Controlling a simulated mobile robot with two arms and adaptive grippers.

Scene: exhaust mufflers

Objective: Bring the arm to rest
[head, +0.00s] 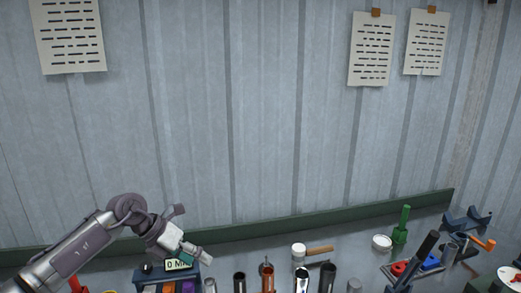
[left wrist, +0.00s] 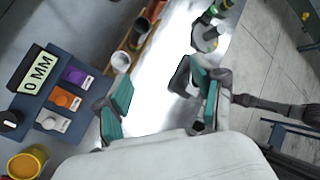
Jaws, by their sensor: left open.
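My left arm comes in from the lower left of the head view. Its gripper (head: 192,236) is over the back part of the bench, near the panel with the "0 MM" display (head: 179,264). In the left wrist view the two teal-padded fingers of the left gripper (left wrist: 161,92) stand wide apart. I see nothing held between them, only bright bench surface beyond. The display panel (left wrist: 40,70) lies to the left of the fingers there, apart from them. My right gripper does not show in either view.
A yellow cup (left wrist: 27,163) is below the panel. The corrugated wall closes the back.

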